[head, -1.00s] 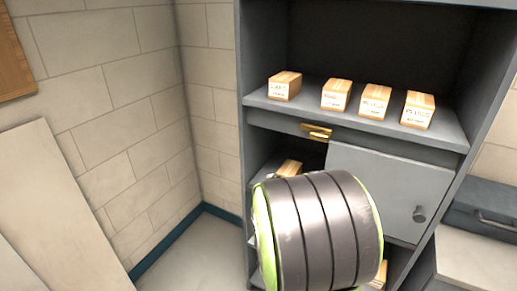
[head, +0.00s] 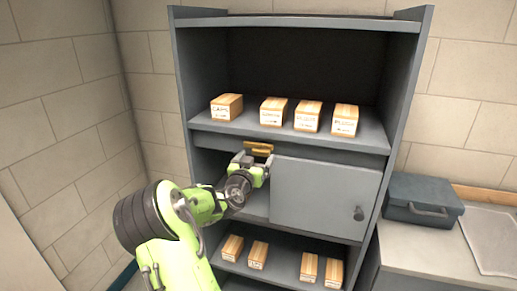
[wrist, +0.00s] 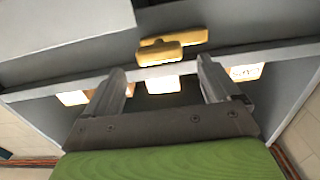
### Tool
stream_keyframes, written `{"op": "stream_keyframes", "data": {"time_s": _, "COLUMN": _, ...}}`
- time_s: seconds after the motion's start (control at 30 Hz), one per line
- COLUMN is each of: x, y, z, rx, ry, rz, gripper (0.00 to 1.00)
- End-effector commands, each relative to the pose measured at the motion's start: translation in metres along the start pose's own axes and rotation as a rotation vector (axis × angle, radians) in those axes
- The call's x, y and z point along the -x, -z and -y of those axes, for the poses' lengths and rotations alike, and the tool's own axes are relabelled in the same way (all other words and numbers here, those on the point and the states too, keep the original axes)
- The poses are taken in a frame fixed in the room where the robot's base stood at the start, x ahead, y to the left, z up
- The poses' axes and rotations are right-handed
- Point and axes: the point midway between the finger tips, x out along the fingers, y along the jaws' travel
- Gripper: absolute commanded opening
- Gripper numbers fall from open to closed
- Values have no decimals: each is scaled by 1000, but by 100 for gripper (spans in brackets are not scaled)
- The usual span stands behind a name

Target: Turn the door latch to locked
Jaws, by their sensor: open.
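The brass latch (head: 259,149) sits on the grey shelf edge, just above the upper left corner of the grey cabinet door (head: 322,198). In the wrist view the latch (wrist: 160,54) shows as a brass bar in front of a brass plate, with the bar lying roughly along the shelf edge. My gripper (head: 251,164) is just in front of and below the latch in the head view. In the wrist view its two fingers (wrist: 160,72) are apart with nothing between them, and the latch appears just beyond the tips. I see no contact.
The cabinet (head: 187,95) has several small boxes on its upper shelf (head: 290,136) and more below. The door has a dark knob (head: 359,213). A grey toolbox (head: 424,199) stands on the counter at right. A block wall is close on the left.

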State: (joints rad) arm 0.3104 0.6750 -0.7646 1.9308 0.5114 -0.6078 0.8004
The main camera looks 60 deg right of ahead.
Motion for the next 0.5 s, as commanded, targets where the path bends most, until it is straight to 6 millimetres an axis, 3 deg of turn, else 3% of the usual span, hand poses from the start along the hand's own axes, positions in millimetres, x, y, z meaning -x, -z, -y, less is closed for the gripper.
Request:
{"op": "stream_keyframes", "data": {"time_s": 0.1, "x": -24, "y": 3, "z": -1, "rx": 2, "ry": -1, "rz": -1, "gripper": 89}}
{"op": "stream_keyframes", "data": {"time_s": 0.2, "x": -37, "y": 2, "z": 0, "rx": 1, "ry": -1, "rz": 0, "gripper": 89}}
{"op": "stream_keyframes", "data": {"time_s": 0.5, "x": -42, "y": 0, "z": 0, "rx": -1, "ry": 1, "rz": 1, "gripper": 89}}
